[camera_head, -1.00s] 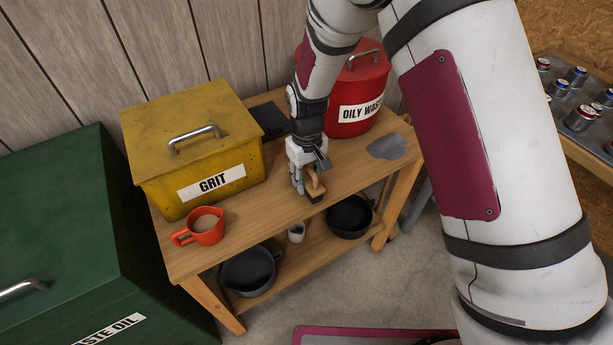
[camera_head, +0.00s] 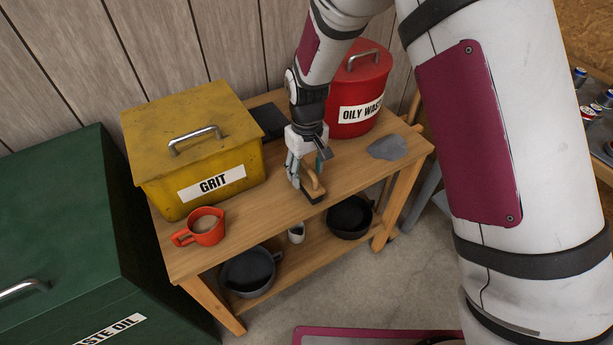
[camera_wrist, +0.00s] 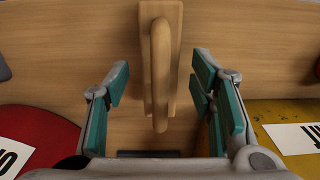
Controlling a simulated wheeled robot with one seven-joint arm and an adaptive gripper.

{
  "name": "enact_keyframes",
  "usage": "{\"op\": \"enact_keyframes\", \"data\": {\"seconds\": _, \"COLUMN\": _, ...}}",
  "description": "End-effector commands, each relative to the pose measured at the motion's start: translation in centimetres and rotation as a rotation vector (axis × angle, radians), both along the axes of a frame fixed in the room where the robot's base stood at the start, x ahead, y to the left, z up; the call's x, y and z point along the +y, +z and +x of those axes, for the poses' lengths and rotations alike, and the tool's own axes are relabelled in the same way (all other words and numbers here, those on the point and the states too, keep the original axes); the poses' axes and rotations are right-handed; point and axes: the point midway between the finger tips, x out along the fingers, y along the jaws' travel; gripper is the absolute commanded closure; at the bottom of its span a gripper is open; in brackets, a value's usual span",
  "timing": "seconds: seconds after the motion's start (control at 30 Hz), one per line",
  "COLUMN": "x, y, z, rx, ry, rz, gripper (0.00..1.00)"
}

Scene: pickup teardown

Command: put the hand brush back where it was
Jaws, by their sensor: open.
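The hand brush (camera_head: 313,187) rests on the wooden bench top near its front edge, right of the grit box. It has a wooden back, an arched wooden handle and dark bristles underneath. My gripper (camera_head: 305,176) is just above and behind it, pointing down. In the wrist view the brush (camera_wrist: 160,60) lies ahead, its handle between the lines of the two teal-padded fingers (camera_wrist: 162,100). The fingers are wide apart, with a gap on both sides of the handle. My gripper holds nothing.
The yellow grit box (camera_head: 190,145), orange mug (camera_head: 205,228), red oily waste bin (camera_head: 355,95) and a grey patch (camera_head: 388,147) are on the bench (camera_head: 270,215). Dark pans (camera_head: 350,217) and a small white cup (camera_head: 296,233) are on the lower shelf. Bare bench top lies around the brush.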

Motion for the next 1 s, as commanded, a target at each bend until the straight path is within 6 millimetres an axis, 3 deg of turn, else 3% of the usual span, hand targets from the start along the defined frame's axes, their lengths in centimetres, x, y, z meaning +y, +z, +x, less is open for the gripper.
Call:
{"op": "enact_keyframes", "data": {"seconds": 0.1, "x": 0.0, "y": 2.8, "z": 0.1, "rx": -0.005, "ry": -0.001, "rz": 0.003, "gripper": 0.50}}
{"op": "enact_keyframes", "data": {"seconds": 0.33, "x": 0.0, "y": 6.9, "z": 0.1, "rx": -0.004, "ry": 0.000, "rz": 0.001, "gripper": 0.50}}
{"op": "enact_keyframes", "data": {"seconds": 0.5, "x": 0.0, "y": 8.5, "z": 0.1, "rx": -0.002, "ry": 0.000, "rz": 0.001, "gripper": 0.50}}
{"op": "enact_keyframes", "data": {"seconds": 0.87, "x": -0.3, "y": 9.2, "z": -0.1, "rx": -0.002, "ry": -0.005, "rz": 0.001, "gripper": 0.50}}
{"op": "enact_keyframes", "data": {"seconds": 1.0, "x": -2.3, "y": 12.2, "z": -0.8, "rx": -0.021, "ry": -0.046, "rz": 0.011, "gripper": 0.50}}
